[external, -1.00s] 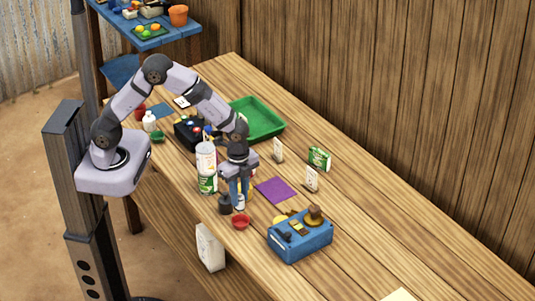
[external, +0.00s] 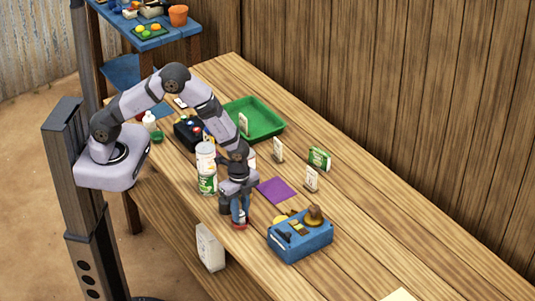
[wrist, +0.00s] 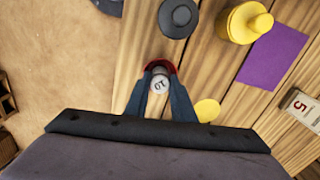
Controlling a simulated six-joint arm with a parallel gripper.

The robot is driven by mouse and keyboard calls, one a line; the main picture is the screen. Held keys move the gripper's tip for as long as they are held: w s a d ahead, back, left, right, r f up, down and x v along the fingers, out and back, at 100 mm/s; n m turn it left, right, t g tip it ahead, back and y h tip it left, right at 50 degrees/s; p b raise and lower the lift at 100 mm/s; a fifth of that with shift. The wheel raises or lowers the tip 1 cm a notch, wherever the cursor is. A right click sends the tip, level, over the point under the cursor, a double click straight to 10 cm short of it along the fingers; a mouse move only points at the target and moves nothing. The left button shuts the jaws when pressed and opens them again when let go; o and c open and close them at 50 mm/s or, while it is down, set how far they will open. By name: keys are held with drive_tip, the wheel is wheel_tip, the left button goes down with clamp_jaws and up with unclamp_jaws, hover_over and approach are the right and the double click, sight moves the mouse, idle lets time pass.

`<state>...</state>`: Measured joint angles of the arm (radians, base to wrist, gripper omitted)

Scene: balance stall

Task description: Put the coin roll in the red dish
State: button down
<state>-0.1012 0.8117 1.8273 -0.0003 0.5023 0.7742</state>
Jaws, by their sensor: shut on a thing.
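The coin roll (wrist: 160,83) is a pale cylinder marked "10" on its end, held upright between my two blue fingers in the wrist view. My gripper (wrist: 160,88) is shut on it. The red dish (wrist: 160,65) shows as a red rim around the far side of the roll; its near side is hidden. In the external view my gripper (external: 240,212) points down over the red dish (external: 240,227), near the table's front edge. I cannot tell whether the roll touches the dish bottom.
A black weight (wrist: 178,15) stands close by the dish. A yellow weight (wrist: 245,22), a yellow disc (wrist: 207,110) and a purple mat (wrist: 272,55) lie nearby. Tall cans (external: 207,170) stand behind my gripper, and a blue box (external: 300,240) stands to its right.

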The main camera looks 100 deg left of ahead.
drive_tip(key=shift+f, duration=0.2)
drive_tip(key=c, duration=1.5)
unclamp_jaws()
drive_tip(key=shift+r, duration=0.1)
wheel_tip(320, 180, up, 12)
drive_tip(key=b, duration=0.4)
drive_tip(key=s+d+n, duration=0.1)
drive_tip(key=s+n, duration=0.1)
drive_tip(key=s, duration=0.4)
drive_tip(key=s+d+n, duration=0.1)
drive_tip(key=s+n, duration=0.2)
drive_tip(key=s, duration=0.4)
drive_tip(key=s+d+r+n, duration=0.1)
drive_tip(key=s+d+n, duration=0.1)
drive_tip(key=s, duration=0.4)
drive_tip(key=shift+s+d+n, duration=0.1)
drive_tip(key=shift+s+n, duration=0.1)
drive_tip(key=shift+n, duration=0.1)
